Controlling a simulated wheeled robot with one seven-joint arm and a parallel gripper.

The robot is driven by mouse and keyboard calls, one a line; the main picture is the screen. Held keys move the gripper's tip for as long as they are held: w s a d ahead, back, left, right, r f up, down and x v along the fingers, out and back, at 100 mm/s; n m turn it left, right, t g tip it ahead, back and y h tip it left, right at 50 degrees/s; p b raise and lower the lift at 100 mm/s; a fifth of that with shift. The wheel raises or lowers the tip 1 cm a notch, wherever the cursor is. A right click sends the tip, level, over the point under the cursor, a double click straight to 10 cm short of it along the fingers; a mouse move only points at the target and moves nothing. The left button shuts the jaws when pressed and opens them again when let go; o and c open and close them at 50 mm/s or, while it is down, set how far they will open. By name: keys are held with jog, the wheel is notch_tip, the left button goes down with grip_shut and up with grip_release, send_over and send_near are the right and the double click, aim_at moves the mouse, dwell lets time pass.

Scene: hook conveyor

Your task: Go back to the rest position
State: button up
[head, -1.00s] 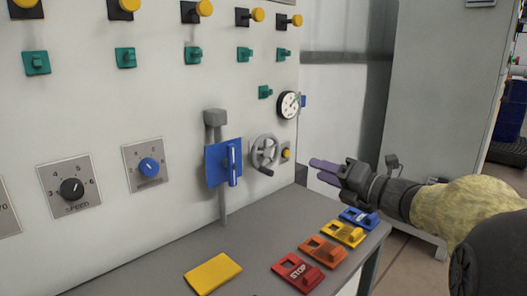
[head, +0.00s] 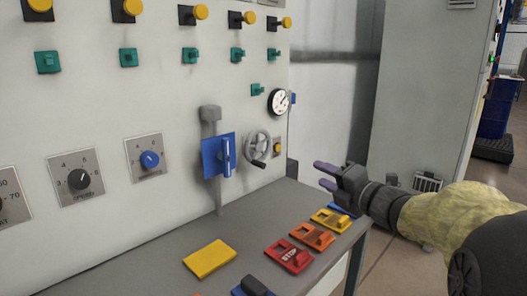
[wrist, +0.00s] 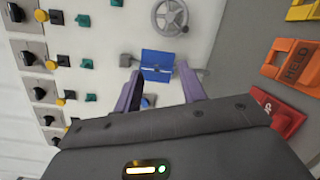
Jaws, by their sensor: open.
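My gripper (head: 326,176) is open and empty, its purple fingers apart in the air right of the control panel (head: 110,100) and above the far end of the grey ledge. In the wrist view my gripper (wrist: 160,95) has a clear gap between its fingers, with the panel beyond. The blue lever switch (head: 224,156) stands apart from the fingers on the panel; it also shows in the wrist view (wrist: 157,62). The grey handwheel (head: 257,147) is left of the fingers and not touched.
A flat yellow plate (head: 209,258) lies nearby. A grey cabinet (head: 425,90) stands behind my arm. Free air surrounds the fingers.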

jog(key=s+d+f+m+g+h, duration=0.2)
jog(key=f+m+h, duration=0.3)
jog(key=f+m, duration=0.35)
jog(key=s+d+f+m+g+h, duration=0.2)
jog(key=f+m+h, duration=0.2)
jog(key=f+m, duration=0.5)
jog(key=s+a+f+m+g, duration=0.2)
jog(key=s+f+m+g, duration=0.3)
jog(key=s, duration=0.4)
jog(key=s+a+f+m+g, duration=0.2)
jog(key=s+f+m+g, duration=0.2)
jog(key=s+f+m, duration=0.5)
notch_tip(320, 180, down, 4)
jog(key=n+b, duration=0.2)
jog(key=b, duration=0.4)
notch_tip(320, 180, up, 38)
jog(key=p, duration=3.8)
jog(key=shift+d+t+h, duration=0.3)
jog(key=shift+w, duration=0.2)
jog(key=shift+c, duration=0.2)
